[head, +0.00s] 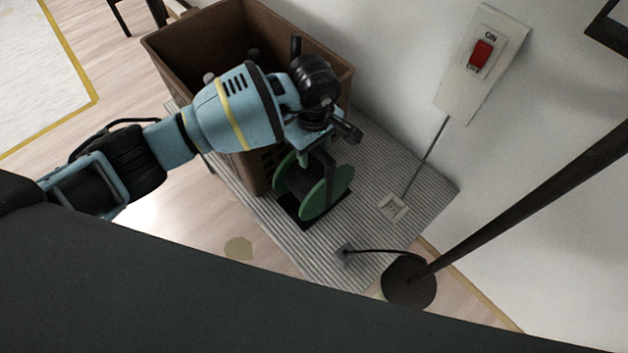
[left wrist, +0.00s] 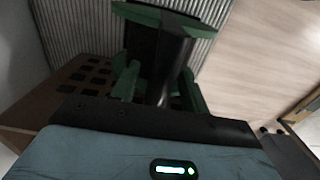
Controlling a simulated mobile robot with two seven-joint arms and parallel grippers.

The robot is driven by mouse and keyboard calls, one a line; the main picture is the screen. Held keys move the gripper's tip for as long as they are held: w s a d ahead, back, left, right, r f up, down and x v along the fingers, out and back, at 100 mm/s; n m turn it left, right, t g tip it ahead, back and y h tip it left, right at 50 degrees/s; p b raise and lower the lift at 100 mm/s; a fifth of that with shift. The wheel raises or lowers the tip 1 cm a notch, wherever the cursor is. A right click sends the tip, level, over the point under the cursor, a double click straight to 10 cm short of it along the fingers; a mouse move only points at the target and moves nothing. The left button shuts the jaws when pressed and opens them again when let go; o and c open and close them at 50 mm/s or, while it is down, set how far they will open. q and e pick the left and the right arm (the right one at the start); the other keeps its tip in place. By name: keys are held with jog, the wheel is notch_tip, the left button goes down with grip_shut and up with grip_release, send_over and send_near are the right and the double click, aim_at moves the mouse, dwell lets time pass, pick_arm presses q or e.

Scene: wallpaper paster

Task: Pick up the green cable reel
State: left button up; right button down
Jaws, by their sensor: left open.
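The green cable reel (head: 334,195) stands on a dark base on a ribbed grey mat. It has round green side discs and a black frame. My left gripper (head: 316,146) is right above the reel's top, pointing down, and partly hides it. In the left wrist view, the left gripper (left wrist: 160,88) is open, with a green finger on each side of the reel's black upright part. The green cable reel (left wrist: 150,16) shows its green edges beyond the fingers. I cannot tell whether the fingers touch it. My right gripper is not in view.
A brown crate (head: 190,40) stands right behind and left of the reel. A wall switch (head: 482,55) and a socket (head: 394,207) are to the right. A dark pole with a round base (head: 409,284) stands at front right. The ribbed mat (head: 420,180) is mostly clear right of the reel.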

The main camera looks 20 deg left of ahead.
pick_arm(q)
jog(key=shift+f, duration=0.15)
jog(key=shift+c, duration=0.3)
grip_shut()
dwell(1.0)
jog(key=shift+w, duration=0.1)
